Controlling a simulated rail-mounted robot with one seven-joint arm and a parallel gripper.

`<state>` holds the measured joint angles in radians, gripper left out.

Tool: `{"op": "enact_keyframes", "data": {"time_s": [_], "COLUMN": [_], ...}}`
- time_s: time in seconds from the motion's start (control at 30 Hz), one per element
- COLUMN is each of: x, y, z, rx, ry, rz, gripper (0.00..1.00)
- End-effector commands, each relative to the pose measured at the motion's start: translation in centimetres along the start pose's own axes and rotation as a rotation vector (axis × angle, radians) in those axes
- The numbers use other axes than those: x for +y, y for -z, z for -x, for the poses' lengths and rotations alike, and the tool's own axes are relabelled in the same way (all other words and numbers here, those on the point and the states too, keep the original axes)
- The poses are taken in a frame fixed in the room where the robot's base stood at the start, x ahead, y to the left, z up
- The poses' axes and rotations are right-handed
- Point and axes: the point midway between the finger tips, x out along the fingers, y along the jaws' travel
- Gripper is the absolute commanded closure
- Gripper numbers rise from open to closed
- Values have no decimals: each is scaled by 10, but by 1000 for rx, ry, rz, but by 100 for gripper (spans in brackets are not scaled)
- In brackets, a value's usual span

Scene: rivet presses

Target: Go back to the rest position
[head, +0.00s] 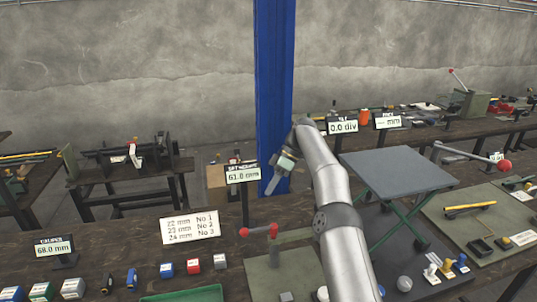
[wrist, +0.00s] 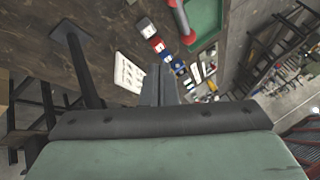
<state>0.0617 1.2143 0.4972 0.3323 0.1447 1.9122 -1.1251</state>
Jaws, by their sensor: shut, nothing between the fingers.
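My gripper (head: 272,185) is raised above the bench, in front of the blue column, its fingers pointing down. In the wrist view the fingers (wrist: 158,90) are together and hold nothing. My silver arm reaches up from the bottom of the head view to it. Below and to its left, a display reading 61.0 mm (head: 242,174) stands on the bench. A red-handled press lever (head: 259,231) is below the gripper, apart from it.
A white card (head: 190,228) lists sizes. Several small coloured blocks (head: 193,266) and a green tray (head: 183,294) lie at the front. A grey lift table (head: 397,172) stands right of my arm. The blue column (head: 273,80) rises behind the gripper.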

Motion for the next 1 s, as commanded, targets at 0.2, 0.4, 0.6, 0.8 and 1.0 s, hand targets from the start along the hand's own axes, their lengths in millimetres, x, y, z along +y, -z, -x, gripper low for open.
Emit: {"op": "enact_keyframes", "data": {"time_s": [0.2,0.4,0.6,0.8,1.0], "x": [-63,-132,-209,-288,-346], "y": [30,7,-56,-142,-214], "z": [14,16,5,-29,-80], "rx": [-148,-230,-230,-148,-35], "ry": [-133,-311,-498,-657,-742], "rz": [-193,-444,-713,-984,-1187], "gripper": [100,100,100,100,100]}}
